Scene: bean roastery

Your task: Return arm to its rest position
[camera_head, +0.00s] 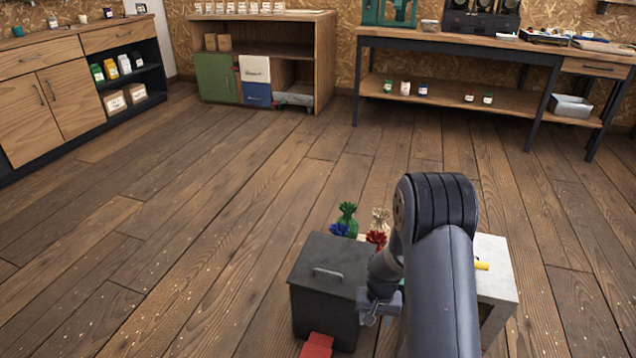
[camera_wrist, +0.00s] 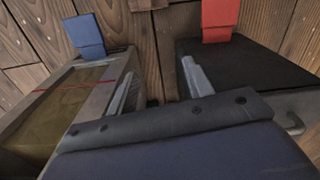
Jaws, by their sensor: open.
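My arm comes up from the bottom of the head view and bends down to my gripper (camera_head: 380,305), which is beside the right side of a dark grey box (camera_head: 325,262) with a handle on top. In the wrist view my gripper (camera_wrist: 157,80) has its two fingers spread apart, with nothing visible between them. The dark box (camera_wrist: 248,65) is to their right there, and a grey open-topped box (camera_wrist: 62,105) with a tan inside and a red line is to their left.
A red flap (camera_head: 317,346) projects from the dark box; a blue one (camera_wrist: 85,35) is by the grey box. Tied sacks, green (camera_head: 347,218), blue, red and cream, stand behind. A white-topped unit (camera_head: 496,265) is right of my arm. Open floor (camera_head: 170,240) lies left.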

